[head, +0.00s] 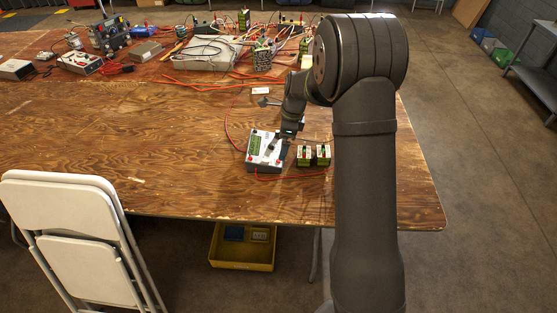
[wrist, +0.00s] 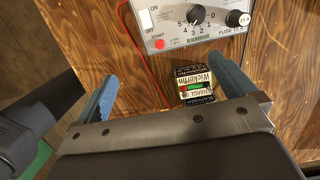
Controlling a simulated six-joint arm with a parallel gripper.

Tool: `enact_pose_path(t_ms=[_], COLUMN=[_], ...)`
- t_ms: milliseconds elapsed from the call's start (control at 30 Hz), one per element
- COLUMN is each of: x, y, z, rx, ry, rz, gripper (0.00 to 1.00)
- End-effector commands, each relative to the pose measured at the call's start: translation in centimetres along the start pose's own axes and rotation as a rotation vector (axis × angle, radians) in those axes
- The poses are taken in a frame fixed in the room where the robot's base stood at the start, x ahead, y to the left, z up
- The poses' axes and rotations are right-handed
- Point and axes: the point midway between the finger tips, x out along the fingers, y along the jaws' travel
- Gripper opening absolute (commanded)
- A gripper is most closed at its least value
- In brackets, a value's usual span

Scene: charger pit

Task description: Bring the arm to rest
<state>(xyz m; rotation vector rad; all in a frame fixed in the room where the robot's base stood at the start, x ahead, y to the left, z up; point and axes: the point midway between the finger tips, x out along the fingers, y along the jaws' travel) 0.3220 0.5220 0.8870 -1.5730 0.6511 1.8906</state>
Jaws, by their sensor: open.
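My gripper (head: 281,141) is low over the table beside the grey-white charger (head: 264,150). In the wrist view my gripper (wrist: 167,78) is open, its two blue fingers wide apart with nothing clamped between them. The charger (wrist: 178,38) fills the top there, showing a dial, an on/off switch and a red start button. A small labelled battery (wrist: 195,85) appears nearer the right finger, not gripped.
The wooden table (head: 120,145) is clear at front left. Instruments and red cables crowd its back, with a white box (head: 205,52) among them. A thin red lead runs around the charger. A white folding chair (head: 75,220) stands in front; a yellow bin (head: 242,250) is below.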

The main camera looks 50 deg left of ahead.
Motion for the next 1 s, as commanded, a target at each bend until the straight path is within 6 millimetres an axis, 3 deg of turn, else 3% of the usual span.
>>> enact_pose_path(t_ms=[433, 800, 1000], x=[-0.8, -7.5, -9.7], y=[-0.1, -0.1, 0.0], z=[0.0, 0.0, 0.0], rx=[0.000, 0.000, 0.000], ry=[0.000, -0.001, 0.000], rz=[-0.003, -0.003, 0.000], gripper=[1.00, 1.00, 1.00])
